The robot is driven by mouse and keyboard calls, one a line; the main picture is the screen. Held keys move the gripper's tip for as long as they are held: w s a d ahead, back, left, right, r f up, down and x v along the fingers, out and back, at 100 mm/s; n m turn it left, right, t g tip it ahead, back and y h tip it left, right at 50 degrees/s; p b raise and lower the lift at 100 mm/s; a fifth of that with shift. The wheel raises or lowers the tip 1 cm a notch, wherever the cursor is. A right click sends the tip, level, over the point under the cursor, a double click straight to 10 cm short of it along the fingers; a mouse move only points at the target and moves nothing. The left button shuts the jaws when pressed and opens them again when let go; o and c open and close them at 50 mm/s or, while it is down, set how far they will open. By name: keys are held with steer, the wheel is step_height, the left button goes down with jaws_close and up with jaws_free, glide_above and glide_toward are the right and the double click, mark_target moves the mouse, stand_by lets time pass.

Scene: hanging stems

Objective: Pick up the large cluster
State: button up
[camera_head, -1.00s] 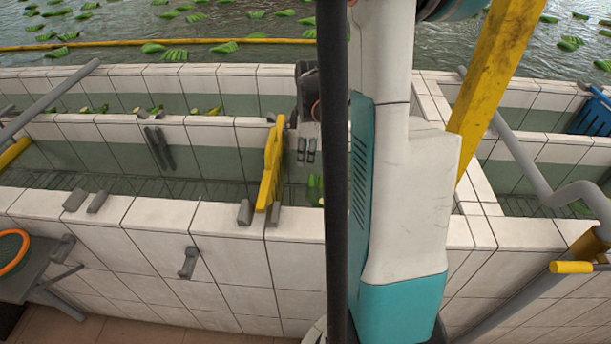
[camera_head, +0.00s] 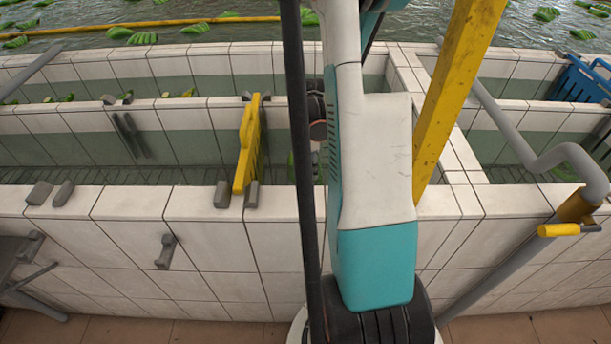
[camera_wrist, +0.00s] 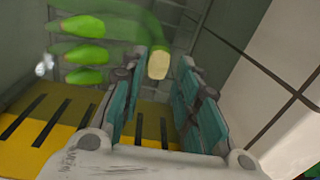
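A green banana cluster with a pale cut stem end (camera_wrist: 158,64) shows in the wrist view, dim behind the fingers against the basin. Several green fruits (camera_wrist: 84,27) lie in a column at its left; I cannot tell if they all belong to one cluster. My gripper (camera_wrist: 163,82) is open. Its two teal fingers stand either side of the pale stem end, which appears in the gap near the fingertips; contact cannot be told. In the head view, my arm hides the gripper, and only a bit of green (camera_head: 291,166) shows beside it in the basin.
Tiled basin walls (camera_head: 215,205) run across the view. A yellow slotted panel (camera_head: 249,145) stands across the near basin; a yellow slotted surface (camera_wrist: 40,125) is close below the gripper. A yellow post (camera_head: 458,90) and grey bent pipe (camera_head: 540,180) are at right. A blue crate (camera_head: 582,80) lies behind.

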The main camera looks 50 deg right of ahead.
steer(key=f, duration=0.1)
steer(key=f+b, duration=0.1)
steer(key=f, duration=0.1)
steer(key=f+b, duration=0.1)
steer(key=f, duration=0.1)
steer(key=shift+w+a, duration=0.2)
steer(key=shift+w, duration=0.05)
steer(key=shift+r, duration=0.1)
steer(key=shift+c, duration=0.4)
jaws_close()
steer(key=shift+r, duration=0.1)
